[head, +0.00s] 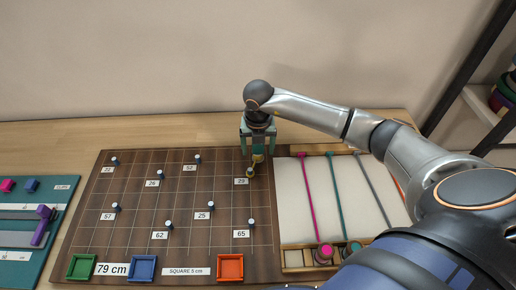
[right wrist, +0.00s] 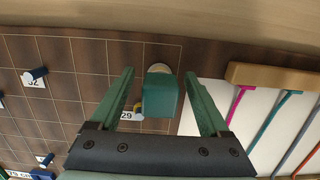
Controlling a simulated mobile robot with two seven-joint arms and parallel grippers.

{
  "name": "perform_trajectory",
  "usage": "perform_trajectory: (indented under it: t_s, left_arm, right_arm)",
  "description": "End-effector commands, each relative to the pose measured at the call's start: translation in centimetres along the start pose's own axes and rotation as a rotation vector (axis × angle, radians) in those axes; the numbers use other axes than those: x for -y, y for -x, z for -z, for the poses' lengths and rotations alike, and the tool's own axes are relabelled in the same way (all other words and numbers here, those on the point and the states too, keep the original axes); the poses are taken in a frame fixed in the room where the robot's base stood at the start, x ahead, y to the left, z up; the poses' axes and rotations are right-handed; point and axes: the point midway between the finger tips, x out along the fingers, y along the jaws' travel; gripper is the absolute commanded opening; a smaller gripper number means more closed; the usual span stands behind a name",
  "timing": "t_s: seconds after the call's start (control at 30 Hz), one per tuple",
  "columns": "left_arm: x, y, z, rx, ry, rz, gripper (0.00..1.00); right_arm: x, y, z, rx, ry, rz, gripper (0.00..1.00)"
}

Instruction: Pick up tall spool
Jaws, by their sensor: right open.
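My right gripper (head: 258,152) points down at the far right corner of the brown gridded board (head: 130,190). Its two green fingers (right wrist: 162,92) are apart in the right wrist view. Between them is a teal block-like piece (right wrist: 160,97) with a pale round disc (right wrist: 160,67) at its far side; it may be the tall spool, but I cannot tell for sure. No finger visibly touches it. In the head view a small yellowish round part (head: 257,158) shows just below the fingers, near the peg at label 29 (head: 241,181). My left gripper is out of view.
Several pegs with number labels stand on the board. A wooden tray (head: 283,245) to the right holds pink, teal and grey cords, with a pink spool (head: 324,252) at its front. Green, blue and orange (head: 231,267) square trays line the front. A dark-framed rack stands far right.

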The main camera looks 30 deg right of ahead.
Motion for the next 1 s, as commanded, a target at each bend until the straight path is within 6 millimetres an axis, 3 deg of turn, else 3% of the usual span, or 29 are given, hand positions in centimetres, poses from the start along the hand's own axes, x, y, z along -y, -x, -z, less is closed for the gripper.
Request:
perform_trajectory:
  t_s: [0.07, 0.77, 1.0]
  left_arm:
    - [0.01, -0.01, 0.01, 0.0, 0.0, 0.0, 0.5]
    - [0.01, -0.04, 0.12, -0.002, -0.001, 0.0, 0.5]
    - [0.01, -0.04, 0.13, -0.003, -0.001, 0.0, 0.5]
  right_arm:
    - [0.0, 0.01, 0.01, 0.0, 0.0, 0.0, 0.8]
    - [0.01, 0.07, -0.02, 0.0, 0.0, 0.0, 0.01]
    - [0.0, 0.1, -0.04, 0.0, 0.0, -0.001, 0.0]
